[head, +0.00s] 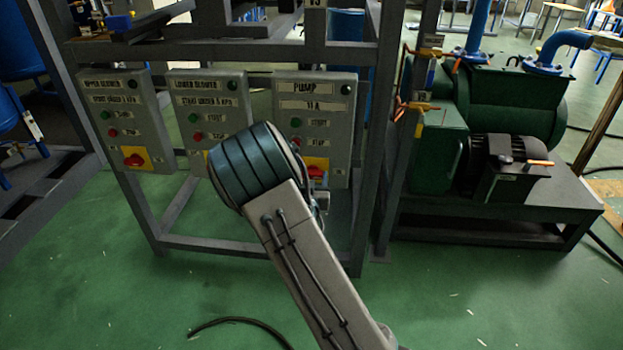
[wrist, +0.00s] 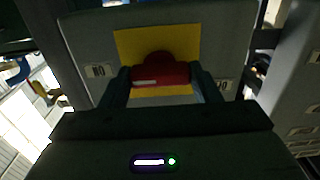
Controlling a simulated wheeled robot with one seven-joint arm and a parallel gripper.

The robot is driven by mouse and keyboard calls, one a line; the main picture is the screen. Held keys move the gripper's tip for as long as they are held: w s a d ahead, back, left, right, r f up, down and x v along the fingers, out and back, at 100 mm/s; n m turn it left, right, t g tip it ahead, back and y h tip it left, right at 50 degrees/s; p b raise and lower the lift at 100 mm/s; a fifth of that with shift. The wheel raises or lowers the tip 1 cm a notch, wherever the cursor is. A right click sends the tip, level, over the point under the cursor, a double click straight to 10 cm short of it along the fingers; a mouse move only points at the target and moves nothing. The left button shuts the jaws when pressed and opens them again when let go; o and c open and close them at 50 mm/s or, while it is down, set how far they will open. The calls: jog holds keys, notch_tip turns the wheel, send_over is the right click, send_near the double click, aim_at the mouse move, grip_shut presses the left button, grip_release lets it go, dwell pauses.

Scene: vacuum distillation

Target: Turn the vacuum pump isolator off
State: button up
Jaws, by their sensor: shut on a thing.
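The pump control box (head: 318,125) is a grey panel labelled PUMP, the rightmost of three on the frame. Its red isolator knob (head: 316,172) sits on a yellow plate (head: 318,162) low on the box, partly hidden behind my arm in the head view. In the wrist view the red knob (wrist: 160,70) shows on its yellow plate (wrist: 130,43), with a pale mark on its bar, which lies about level across the picture. My gripper (wrist: 161,80) is shut on the knob, one finger at each end. In the head view my arm hides most of the gripper.
The upper blower box (head: 127,120) and lower blower box (head: 207,112) stand to the left, each with buttons. Grey frame posts (head: 379,130) stand just right of the pump box. A green pump (head: 515,100) sits on a dark stand further right.

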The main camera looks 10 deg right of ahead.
jog(key=shift+n, duration=0.3)
jog(key=n, duration=0.3)
jog(key=shift+n, duration=0.3)
jog(key=n+p, duration=0.1)
jog(key=n, duration=0.3)
jog(key=shift+n, duration=0.3)
jog(key=n+p, duration=0.2)
jog(key=n, duration=0.2)
jog(key=n+p, duration=0.1)
jog(key=n, duration=0.4)
jog(key=o, duration=1)
